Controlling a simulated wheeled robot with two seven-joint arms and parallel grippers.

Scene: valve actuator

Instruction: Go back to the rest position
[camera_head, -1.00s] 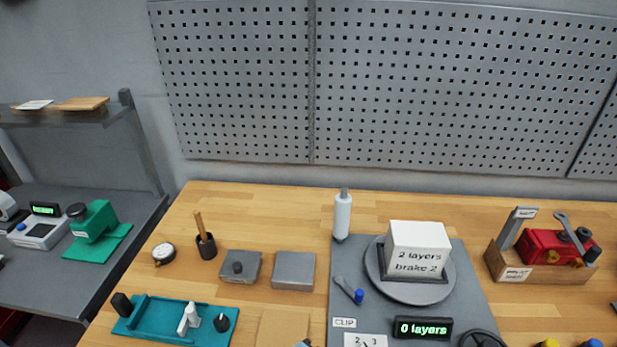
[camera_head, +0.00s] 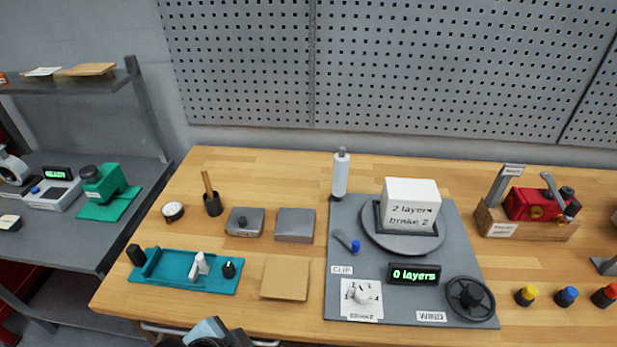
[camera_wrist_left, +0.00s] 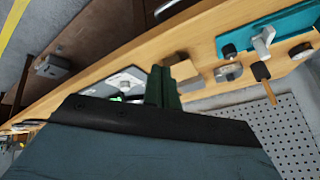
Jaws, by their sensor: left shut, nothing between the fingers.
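In the head view a small blue-grey and black part of my left arm (camera_head: 215,334) shows at the bottom edge, in front of the bench's near edge. Its fingers cannot be made out there. In the left wrist view my left gripper (camera_wrist_left: 161,86) shows as two dark fingers close together at the middle of its wide dark body. It is shut, with nothing held. My right gripper is in neither view.
The wooden bench (camera_head: 285,168) holds a teal fixture (camera_head: 180,285), a tan square (camera_head: 285,279), a grey board (camera_head: 341,298) with a white block (camera_head: 410,206), a handwheel (camera_head: 470,299) and coloured buttons. A grey side shelf (camera_head: 70,244) stands left. The floor before the bench is partly visible.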

